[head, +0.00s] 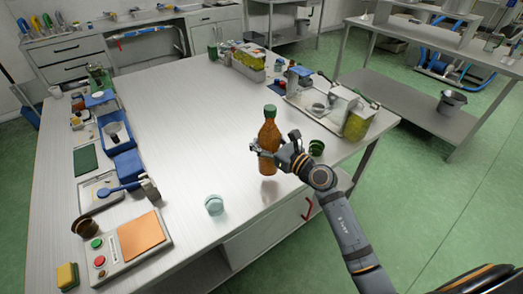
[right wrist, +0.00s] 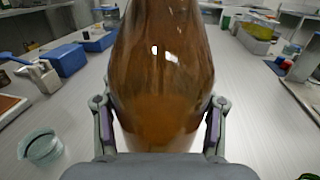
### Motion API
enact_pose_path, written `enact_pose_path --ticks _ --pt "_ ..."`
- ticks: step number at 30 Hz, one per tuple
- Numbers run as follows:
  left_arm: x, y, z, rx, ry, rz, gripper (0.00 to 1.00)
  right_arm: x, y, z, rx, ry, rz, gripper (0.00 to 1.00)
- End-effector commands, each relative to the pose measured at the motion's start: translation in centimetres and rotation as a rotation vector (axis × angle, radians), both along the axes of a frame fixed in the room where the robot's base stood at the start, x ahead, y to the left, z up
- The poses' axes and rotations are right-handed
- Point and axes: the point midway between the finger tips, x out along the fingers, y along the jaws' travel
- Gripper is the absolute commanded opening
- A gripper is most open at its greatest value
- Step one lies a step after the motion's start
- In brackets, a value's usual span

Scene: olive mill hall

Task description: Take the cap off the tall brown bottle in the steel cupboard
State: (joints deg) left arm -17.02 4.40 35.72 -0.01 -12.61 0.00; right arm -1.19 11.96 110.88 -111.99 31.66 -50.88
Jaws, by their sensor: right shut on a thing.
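The tall brown bottle (head: 268,135) with a green cap (head: 270,110) is upright over the near right part of the steel table. My right gripper (head: 268,151) is shut around the bottle's body. In the right wrist view the brown bottle (right wrist: 162,70) fills the middle, with one finger on each side; its top and cap are out of that view. I cannot tell whether its base touches the table. My left gripper is not in view. No bottle shows inside a cupboard; a cupboard front with a red handle (head: 308,208) is below the table top.
A pale glass cup (head: 214,205) stands left of the bottle, and a dark green cup (head: 316,148) stands close on its right. A control box (head: 125,247), blue bins (head: 128,166) and trays line the left edge. The table's middle (head: 180,120) is clear.

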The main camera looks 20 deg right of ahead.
Motion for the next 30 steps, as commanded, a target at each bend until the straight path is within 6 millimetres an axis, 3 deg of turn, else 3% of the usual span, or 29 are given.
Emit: enact_pose_path --ticks 7,14,27,28,30 --pt "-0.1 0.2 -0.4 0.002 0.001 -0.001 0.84 0.7 -0.2 -0.6 0.001 -0.005 0.0 0.0" --pt "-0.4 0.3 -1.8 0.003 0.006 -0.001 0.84 0.9 -0.4 -3.8 0.003 -0.004 0.0 0.0" --pt "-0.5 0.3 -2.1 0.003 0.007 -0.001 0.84 0.9 -0.3 -4.4 0.001 -0.005 0.0 0.0" --pt "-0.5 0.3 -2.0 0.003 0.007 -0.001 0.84 0.9 -0.4 -4.5 0.0 -0.001 0.0 0.53" --pt "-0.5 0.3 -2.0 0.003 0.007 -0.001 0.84 0.9 -0.4 -4.5 -0.001 -0.001 0.0 0.63"
